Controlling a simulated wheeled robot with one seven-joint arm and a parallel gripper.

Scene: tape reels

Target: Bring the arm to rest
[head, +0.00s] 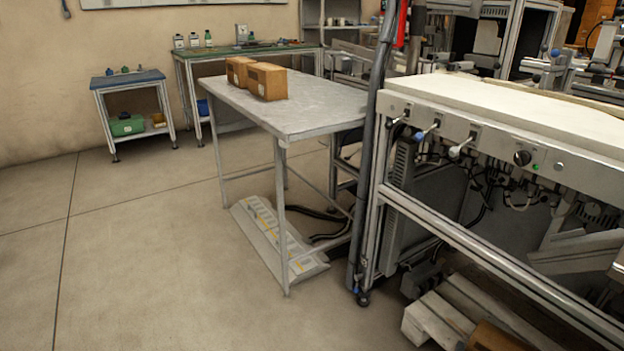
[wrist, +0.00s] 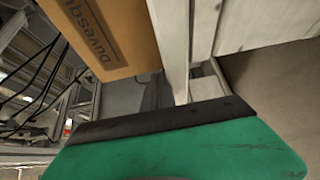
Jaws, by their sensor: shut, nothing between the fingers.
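The head view shows no part of my arm. In the wrist view a worn green surface (wrist: 190,150) with a dark edge strip (wrist: 150,119) fills the bottom, close to the camera.
In the wrist view a cardboard box (wrist: 115,30) with printed letters and pale planks (wrist: 265,22) are above the green surface. In the head view a white-topped machine (head: 500,110) stands right, a grey table (head: 310,110) with boxes (head: 265,82) left of it. The left floor is clear.

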